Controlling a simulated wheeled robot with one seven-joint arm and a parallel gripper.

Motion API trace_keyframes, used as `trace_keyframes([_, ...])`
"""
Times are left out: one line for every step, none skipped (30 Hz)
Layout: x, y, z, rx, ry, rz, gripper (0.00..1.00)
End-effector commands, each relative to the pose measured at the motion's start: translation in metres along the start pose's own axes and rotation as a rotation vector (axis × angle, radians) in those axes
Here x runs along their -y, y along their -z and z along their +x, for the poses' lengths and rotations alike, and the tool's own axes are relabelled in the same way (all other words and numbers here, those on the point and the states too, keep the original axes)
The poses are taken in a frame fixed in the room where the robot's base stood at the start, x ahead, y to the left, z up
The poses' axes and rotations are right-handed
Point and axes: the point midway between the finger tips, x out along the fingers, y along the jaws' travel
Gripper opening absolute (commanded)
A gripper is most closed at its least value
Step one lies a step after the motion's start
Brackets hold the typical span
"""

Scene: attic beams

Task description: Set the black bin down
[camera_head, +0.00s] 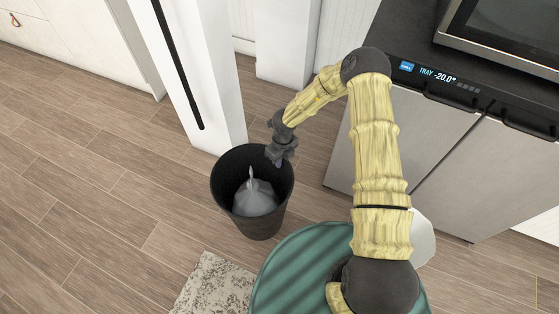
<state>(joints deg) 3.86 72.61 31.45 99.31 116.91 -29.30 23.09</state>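The black bin (262,225) is a round, tapered bin in the middle of the head view, with its opening facing up. A grey-white bag-like thing (256,199) with a pointed top lies inside it. My gripper (279,158) is at the far right part of the bin's rim, pointing down. Its dark fingers look close together on the rim, but they blend with the black wall and the tips are partly hidden. I cannot tell whether the bin's base touches the floor.
The wood floor (120,215) is clear to the left. A white post (205,75) with a black handle stands behind the bin. A speckled rug (214,284) lies in front. Grey cabinets (405,145) with a dark counter and a display are on the right.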

Motion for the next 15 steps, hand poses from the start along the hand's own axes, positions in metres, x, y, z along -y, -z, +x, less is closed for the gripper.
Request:
trace_keyframes([-0.001, -0.002, -0.002, 0.004, -0.001, 0.0, 0.0])
trace_keyframes([-0.001, -0.002, 0.0, 0.004, -0.001, 0.0, 0.0])
trace_keyframes([-0.001, -0.002, 0.002, 0.003, -0.001, -0.001, 0.0])
trace_keyframes([-0.001, -0.002, 0.004, 0.003, -0.001, -0.002, 0.0])
trace_keyframes([-0.001, -0.002, 0.007, 0.003, -0.002, -0.002, 0.0])
trace_keyframes([-0.002, -0.002, 0.012, 0.003, -0.002, -0.003, 0.0])
trace_keyframes([-0.002, -0.002, 0.017, 0.002, -0.003, -0.004, 0.0])
trace_keyframes([-0.002, -0.002, 0.021, 0.002, -0.003, -0.004, 0.0])
trace_keyframes([-0.001, -0.002, 0.027, 0.002, -0.003, -0.005, 0.0])
trace_keyframes([-0.001, -0.002, 0.031, 0.002, -0.002, -0.004, 0.0])
trace_keyframes([0.0, -0.002, 0.035, 0.002, -0.001, -0.004, 0.0])
trace_keyframes([0.001, -0.002, 0.04, 0.002, -0.001, -0.004, 0.0])
trace_keyframes([0.001, -0.003, 0.043, 0.002, -0.002, -0.004, 0.0])
trace_keyframes([0.001, -0.003, 0.045, 0.003, -0.002, -0.005, 0.0])
trace_keyframes([0.001, -0.003, 0.047, 0.003, -0.002, -0.005, 0.0])
